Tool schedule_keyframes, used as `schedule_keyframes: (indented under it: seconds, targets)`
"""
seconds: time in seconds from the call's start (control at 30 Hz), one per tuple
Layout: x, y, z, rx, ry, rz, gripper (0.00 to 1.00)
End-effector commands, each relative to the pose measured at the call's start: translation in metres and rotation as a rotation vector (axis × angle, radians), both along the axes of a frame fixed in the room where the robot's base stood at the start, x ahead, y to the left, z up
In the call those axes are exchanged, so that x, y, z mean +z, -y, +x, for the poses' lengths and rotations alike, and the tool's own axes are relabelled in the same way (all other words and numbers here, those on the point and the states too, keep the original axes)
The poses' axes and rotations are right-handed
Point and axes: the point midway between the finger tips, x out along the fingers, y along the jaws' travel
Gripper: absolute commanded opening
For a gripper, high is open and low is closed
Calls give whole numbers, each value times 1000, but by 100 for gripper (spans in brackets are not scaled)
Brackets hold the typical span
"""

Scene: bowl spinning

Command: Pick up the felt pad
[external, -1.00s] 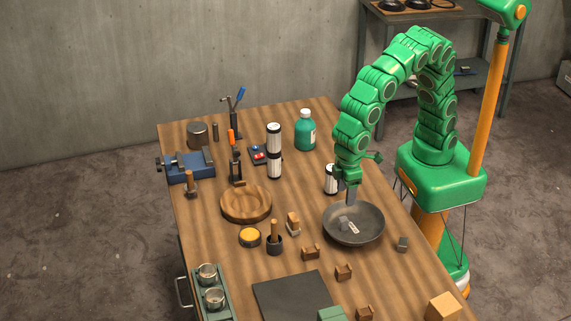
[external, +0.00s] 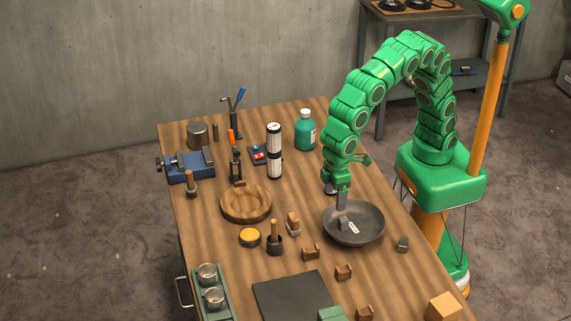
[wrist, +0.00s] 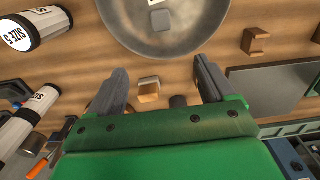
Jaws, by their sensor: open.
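A small grey square piece (external: 342,223), which looks like the felt pad, lies inside a dark metal bowl (external: 371,232). It also shows in the wrist view (wrist: 160,20), inside the bowl (wrist: 190,41) at the top. A white tag (external: 353,228) lies beside it in the bowl. My gripper (external: 342,208) is above the left part of the bowl, close to the pad in the picture; the exact height gap is hard to tell. In the wrist view my gripper (wrist: 157,78) has its fingers wide apart, with nothing held between them.
A wooden block with a pale base (external: 293,223) and a dark holder (external: 275,243) stand left of the bowl.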

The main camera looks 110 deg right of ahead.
Motion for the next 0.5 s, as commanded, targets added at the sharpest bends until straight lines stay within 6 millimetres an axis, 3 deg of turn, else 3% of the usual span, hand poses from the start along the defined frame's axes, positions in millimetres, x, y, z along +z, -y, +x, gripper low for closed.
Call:
schedule_keyframes:
  seconds: [0.3, 0.5]
  targets:
    - [-32, 28, 79, 42, 0, 2, 83]
    - [-44, 42, 107, 57, 4, 1, 83]
